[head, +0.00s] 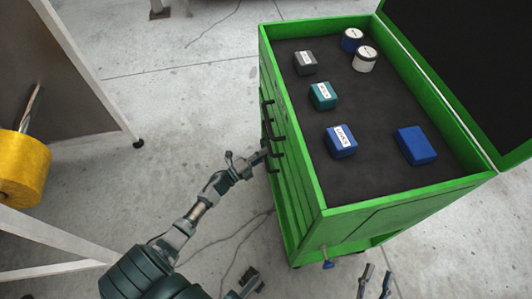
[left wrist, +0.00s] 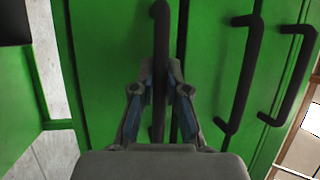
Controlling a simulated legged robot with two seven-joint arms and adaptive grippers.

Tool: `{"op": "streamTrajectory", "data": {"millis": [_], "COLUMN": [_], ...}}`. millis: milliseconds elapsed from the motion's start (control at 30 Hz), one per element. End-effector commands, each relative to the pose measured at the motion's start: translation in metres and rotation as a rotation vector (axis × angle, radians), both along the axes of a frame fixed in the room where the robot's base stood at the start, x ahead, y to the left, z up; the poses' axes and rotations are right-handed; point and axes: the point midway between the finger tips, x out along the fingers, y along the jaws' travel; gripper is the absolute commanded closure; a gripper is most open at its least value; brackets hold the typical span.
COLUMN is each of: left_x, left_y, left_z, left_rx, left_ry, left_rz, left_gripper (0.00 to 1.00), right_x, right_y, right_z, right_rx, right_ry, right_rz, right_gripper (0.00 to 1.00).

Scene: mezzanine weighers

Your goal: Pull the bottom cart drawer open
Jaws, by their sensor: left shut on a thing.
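The green cart (head: 292,205) stands right of centre, with black bar handles on its left-facing drawer front. My left gripper (head: 262,156) is at these handles. In the left wrist view, my left gripper (left wrist: 160,90) is shut on the leftmost black handle (left wrist: 160,25), with one finger on each side of it. This handle is on a wide green drawer front (left wrist: 105,60), the lowest one showing. No clear gap shows around that front. My right gripper (head: 376,283) is at the lower edge of the head view, fingers apart and empty.
The dark cart top (head: 375,125) carries blue boxes (head: 415,146), a teal box (head: 323,95), a grey box (head: 305,62) and two round tubs (head: 365,59). A raised black-and-green lid (head: 470,60) stands at the right. A yellow roll (head: 22,168) is at the left. Floor between is open, with thin cables.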

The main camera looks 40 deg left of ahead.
Motion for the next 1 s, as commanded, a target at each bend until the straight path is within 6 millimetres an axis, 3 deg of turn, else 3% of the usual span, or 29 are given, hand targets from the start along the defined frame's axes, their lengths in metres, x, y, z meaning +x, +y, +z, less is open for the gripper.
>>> {"op": "streamTrajectory", "data": {"millis": [167, 567, 800, 1000], "left_x": [-0.030, -0.112, -0.158, -0.185], "left_y": [0.015, 0.085, 0.125, 0.149], "left_z": [-0.007, -0.008, -0.010, -0.010], "left_rx": [0.003, 0.002, 0.001, 0.000], "left_ry": [0.012, 0.016, 0.019, 0.019], "left_rz": [-0.013, -0.012, -0.011, -0.010], "left_gripper": [1.00, 1.00, 1.00, 1.00], "right_x": [0.001, 0.002, 0.004, 0.004], "right_y": [-0.003, -0.005, -0.002, -0.001], "right_z": [-0.006, -0.022, -0.022, -0.018], "right_rx": [-0.020, -0.046, -0.046, -0.038], "right_ry": [0.055, 0.155, 0.148, 0.120], "right_rz": [0.000, -0.001, -0.001, -0.002], "right_gripper": [0.60, 0.60, 0.60, 0.60]}}
